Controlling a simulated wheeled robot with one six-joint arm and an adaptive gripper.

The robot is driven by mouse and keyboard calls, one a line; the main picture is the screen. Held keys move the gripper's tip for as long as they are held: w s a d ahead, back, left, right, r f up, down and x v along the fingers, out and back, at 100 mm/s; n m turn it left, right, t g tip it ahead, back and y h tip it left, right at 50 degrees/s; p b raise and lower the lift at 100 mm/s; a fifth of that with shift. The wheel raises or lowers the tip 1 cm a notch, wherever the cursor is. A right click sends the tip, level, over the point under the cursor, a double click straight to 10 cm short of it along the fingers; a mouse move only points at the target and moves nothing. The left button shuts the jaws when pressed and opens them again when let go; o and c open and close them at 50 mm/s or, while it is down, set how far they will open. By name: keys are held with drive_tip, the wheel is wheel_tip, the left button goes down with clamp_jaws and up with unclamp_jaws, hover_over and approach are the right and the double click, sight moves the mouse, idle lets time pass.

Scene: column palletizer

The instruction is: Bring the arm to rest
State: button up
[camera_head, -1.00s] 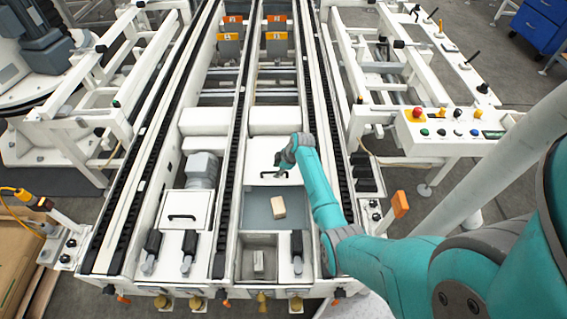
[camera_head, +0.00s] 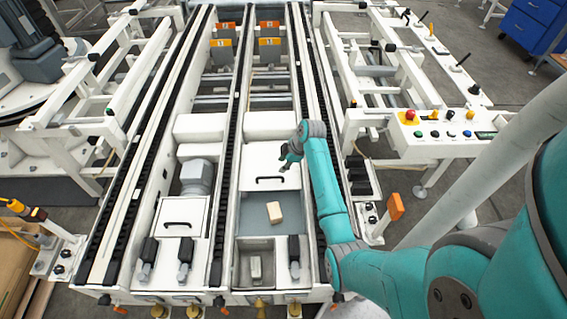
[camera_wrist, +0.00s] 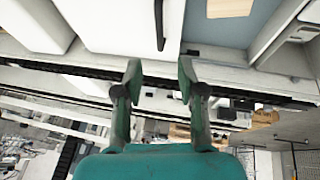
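My gripper (camera_head: 289,162) hangs over the right channel of the white conveyor frame (camera_head: 240,180), near a white lid with a black handle. In the wrist view my gripper (camera_wrist: 159,75) shows two teal and grey fingers spread apart with nothing between them. My teal arm (camera_head: 325,185) reaches in from the right. A small tan block (camera_head: 274,212) lies in the grey recess in front of the gripper, clear of it. The block also shows in part at the top of the wrist view (camera_wrist: 230,7).
A white control panel (camera_head: 445,130) with coloured buttons stands to the right. An orange-topped post (camera_head: 396,206) is close to my arm. Black chain rails (camera_head: 232,150) run along the conveyor. A blue cabinet (camera_head: 535,25) stands at the far right.

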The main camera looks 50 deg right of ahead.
idle(0.3)
drive_tip(key=s+a+f+m+t+h, duration=0.15)
drive_tip(key=s+a+f, duration=0.3)
drive_tip(key=a, duration=0.55)
drive_tip(key=s+a+f+m+t+h, duration=0.15)
drive_tip(key=s+a+f, duration=0.3)
drive_tip(key=a, duration=0.55)
drive_tip(key=s+a+r+m+t, duration=0.25)
drive_tip(key=s+a+r, duration=0.35)
drive_tip(key=s+a, duration=0.55)
drive_tip(key=s+a+r+m+t+y, duration=0.1)
drive_tip(key=s+a+r+t, duration=0.1)
drive_tip(key=s+r, duration=0.6)
drive_tip(key=s+a+r+m+t, duration=0.1)
drive_tip(key=s+r, duration=0.6)
drive_tip(key=r, duration=0.7)
drive_tip(key=shift+s+a+r+t+y, duration=0.4)
drive_tip(key=shift+a+t, duration=0.35)
drive_tip(key=shift+a, duration=0.2)
